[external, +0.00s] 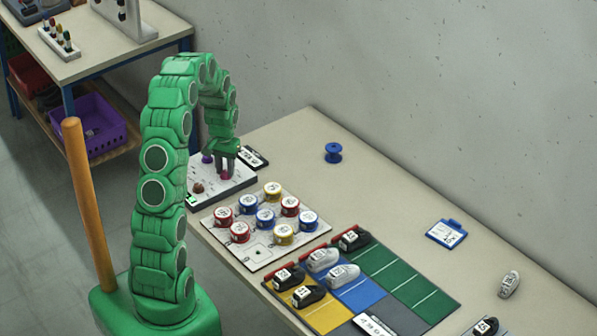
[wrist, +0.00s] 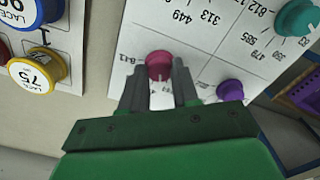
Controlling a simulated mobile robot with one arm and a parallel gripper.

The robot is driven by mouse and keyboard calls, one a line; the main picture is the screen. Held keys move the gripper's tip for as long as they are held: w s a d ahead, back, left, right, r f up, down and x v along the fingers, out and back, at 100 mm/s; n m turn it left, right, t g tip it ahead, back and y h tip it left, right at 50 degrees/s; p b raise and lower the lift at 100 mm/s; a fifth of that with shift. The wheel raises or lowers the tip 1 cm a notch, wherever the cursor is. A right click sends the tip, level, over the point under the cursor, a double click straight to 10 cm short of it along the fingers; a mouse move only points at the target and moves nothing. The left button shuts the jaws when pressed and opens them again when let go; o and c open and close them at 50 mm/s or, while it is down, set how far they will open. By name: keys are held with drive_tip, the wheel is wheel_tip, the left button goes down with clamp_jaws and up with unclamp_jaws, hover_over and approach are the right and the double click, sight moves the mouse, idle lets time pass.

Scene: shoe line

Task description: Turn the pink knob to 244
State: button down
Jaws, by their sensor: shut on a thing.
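The pink knob (wrist: 159,62) stands on a white panel with printed numbers (wrist: 184,42). In the external view the pink knob (external: 225,175) shows just under my fingertips, on the panel (external: 232,184) at the table's far left end. My gripper (wrist: 160,84) points down at it with one finger on each side, shut on the knob; it also shows in the external view (external: 226,165). Numbers such as 449 and 313 are printed around the knob. Those between my fingers are partly hidden or blurred, and I cannot read the pointer's setting surely.
A purple knob (wrist: 230,90) and a teal knob (wrist: 296,18) are close by on the panel. A board of lace reels (external: 262,252) lies beside it. Shoes stand on coloured mats (external: 392,278) farther right. The table's back middle is mostly clear.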

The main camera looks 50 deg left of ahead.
sight(226, 172)
drive_tip(key=shift+n, duration=1.6)
drive_tip(key=c, duration=0.8)
unclamp_jaws()
drive_tip(key=shift+r, duration=3.9)
